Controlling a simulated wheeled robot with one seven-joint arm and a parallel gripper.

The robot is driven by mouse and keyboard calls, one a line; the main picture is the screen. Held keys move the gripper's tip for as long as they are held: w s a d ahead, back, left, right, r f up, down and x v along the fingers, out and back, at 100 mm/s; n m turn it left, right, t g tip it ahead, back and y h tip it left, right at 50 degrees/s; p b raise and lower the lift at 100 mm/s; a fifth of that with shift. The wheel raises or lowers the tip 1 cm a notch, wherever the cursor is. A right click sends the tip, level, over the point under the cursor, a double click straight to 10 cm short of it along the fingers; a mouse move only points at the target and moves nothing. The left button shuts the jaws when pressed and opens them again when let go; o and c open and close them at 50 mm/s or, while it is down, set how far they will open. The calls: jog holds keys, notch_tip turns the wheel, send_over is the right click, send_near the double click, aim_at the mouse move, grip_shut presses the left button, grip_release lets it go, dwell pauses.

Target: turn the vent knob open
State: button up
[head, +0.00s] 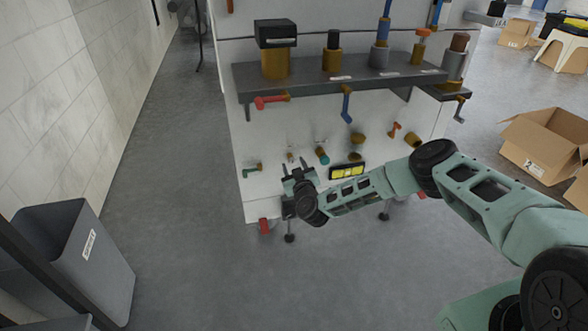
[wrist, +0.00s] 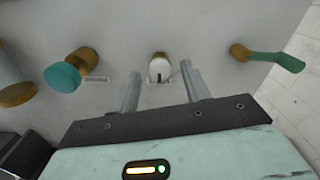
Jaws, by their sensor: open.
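A small pale round knob with a dark slot (wrist: 159,70) sits on the white panel, straight ahead of my gripper. In the head view it is a small spot (head: 290,157) just beyond the fingers. My gripper (wrist: 160,88) is open and empty, with one finger on each side of the knob in the wrist view. It also shows low at the panel in the head view (head: 298,172). I cannot tell whether the fingers touch the knob. The labels are too small to read, so the name "vent" is not confirmed.
A teal round knob (wrist: 64,77) and a teal lever handle (wrist: 278,60) flank the pale knob. A dark shelf (head: 340,80) with several fittings juts out above. A grey bin (head: 75,255) stands at left, and a cardboard box (head: 545,140) at right.

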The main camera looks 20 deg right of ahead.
jog(key=shift+w, duration=0.2)
jog(key=c, duration=1)
